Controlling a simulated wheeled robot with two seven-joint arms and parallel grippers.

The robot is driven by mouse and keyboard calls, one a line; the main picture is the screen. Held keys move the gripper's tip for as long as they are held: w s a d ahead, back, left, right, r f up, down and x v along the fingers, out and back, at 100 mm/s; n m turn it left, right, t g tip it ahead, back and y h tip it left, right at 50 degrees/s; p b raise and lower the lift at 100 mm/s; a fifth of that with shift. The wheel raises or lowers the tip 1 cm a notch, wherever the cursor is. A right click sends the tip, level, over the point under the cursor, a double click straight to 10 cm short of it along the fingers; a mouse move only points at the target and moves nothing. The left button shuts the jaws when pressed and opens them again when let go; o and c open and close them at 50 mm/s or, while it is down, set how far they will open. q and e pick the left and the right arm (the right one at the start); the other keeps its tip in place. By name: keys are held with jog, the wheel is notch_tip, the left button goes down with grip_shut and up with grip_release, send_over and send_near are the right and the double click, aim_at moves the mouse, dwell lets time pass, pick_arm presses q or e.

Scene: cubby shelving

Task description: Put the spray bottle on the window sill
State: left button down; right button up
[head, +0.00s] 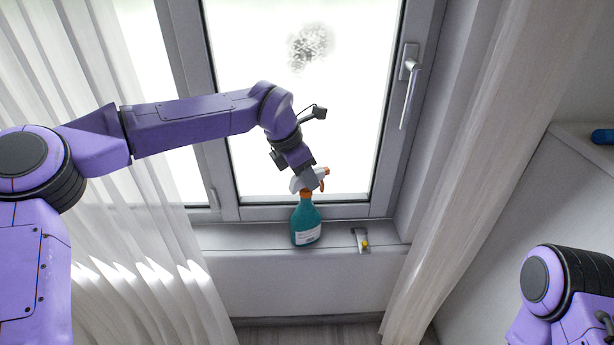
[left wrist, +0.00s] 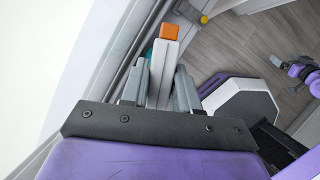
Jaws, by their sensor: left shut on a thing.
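The spray bottle (head: 306,222) has a teal body, a white label, a grey-white head and an orange nozzle. It looks upright at the window sill (head: 230,238); I cannot tell for certain whether its base touches the sill. My left gripper (head: 304,172) comes down from above and is shut on the bottle's head. In the left wrist view the white head with its orange tip (left wrist: 169,32) sits between the two grey fingers (left wrist: 158,85). The bottle's body is mostly hidden there. My right arm shows at the lower right, but its gripper is out of view.
A small grey item with a yellow knob (head: 361,240) lies on the sill right of the bottle. The window pane with its handle (head: 405,80) rises behind. Sheer curtains hang on the left (head: 120,250) and right (head: 455,170). A blue object (head: 602,136) lies on a ledge at far right.

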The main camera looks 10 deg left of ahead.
pick_arm(q)
jog(key=c, duration=0.8)
grip_release()
jog(key=shift+f, duration=0.1)
jog(key=shift+c, duration=0.2)
jog(key=shift+r, duration=0.35)
jog(key=p+v, duration=0.3)
jog(key=v, duration=0.8)
jog(key=shift+s+a+r, duration=0.2)
jog(key=shift+r, duration=0.1)
